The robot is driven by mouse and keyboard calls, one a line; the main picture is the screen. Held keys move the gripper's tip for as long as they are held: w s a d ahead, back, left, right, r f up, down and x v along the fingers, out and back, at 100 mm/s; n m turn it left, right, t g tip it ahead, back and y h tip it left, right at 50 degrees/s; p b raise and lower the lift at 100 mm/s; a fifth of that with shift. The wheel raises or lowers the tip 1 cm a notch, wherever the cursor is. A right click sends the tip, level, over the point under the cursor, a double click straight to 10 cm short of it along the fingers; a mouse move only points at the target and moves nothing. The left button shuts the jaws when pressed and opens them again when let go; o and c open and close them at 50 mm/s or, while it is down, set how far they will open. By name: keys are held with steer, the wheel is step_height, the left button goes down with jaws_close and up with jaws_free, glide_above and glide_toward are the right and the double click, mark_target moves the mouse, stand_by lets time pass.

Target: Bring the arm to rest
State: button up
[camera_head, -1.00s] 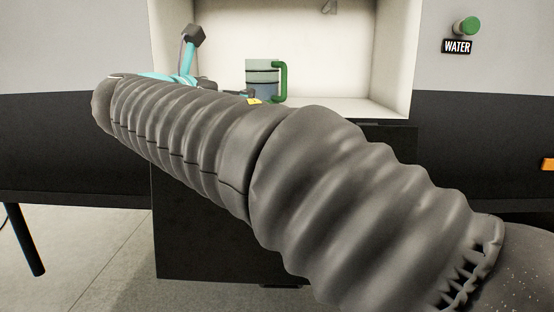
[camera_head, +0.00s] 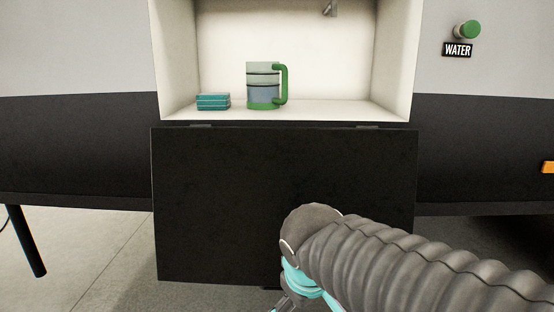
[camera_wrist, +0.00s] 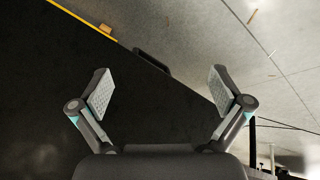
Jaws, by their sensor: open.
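My arm shows at the lower right of the head view, sheathed in a ribbed grey sleeve, with a teal joint at its end in front of the dark hanging panel. Only a small part near the gripper shows at the bottom edge there. In the wrist view my gripper (camera_wrist: 158,92) is open, its two padded fingers wide apart with nothing between them. Behind the fingers are a dark surface and, to the right, the grey floor.
An open white compartment (camera_head: 185,60) holds a green-handled jug (camera_head: 263,88) and a teal box (camera_head: 213,102). A black panel (camera_head: 220,200) hangs below it. A green WATER knob (camera_head: 470,28) is at the upper right. Floor (camera_head: 90,250) shows at the lower left.

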steer(key=s+d+f+m, duration=0.1)
steer(key=s+d+m, duration=0.6)
steer(key=s+d, duration=0.2)
steer(key=shift+d+f+t+p, duration=0.3)
steer(key=shift+d+t+p, duration=0.1)
steer(key=shift+d, duration=0.3)
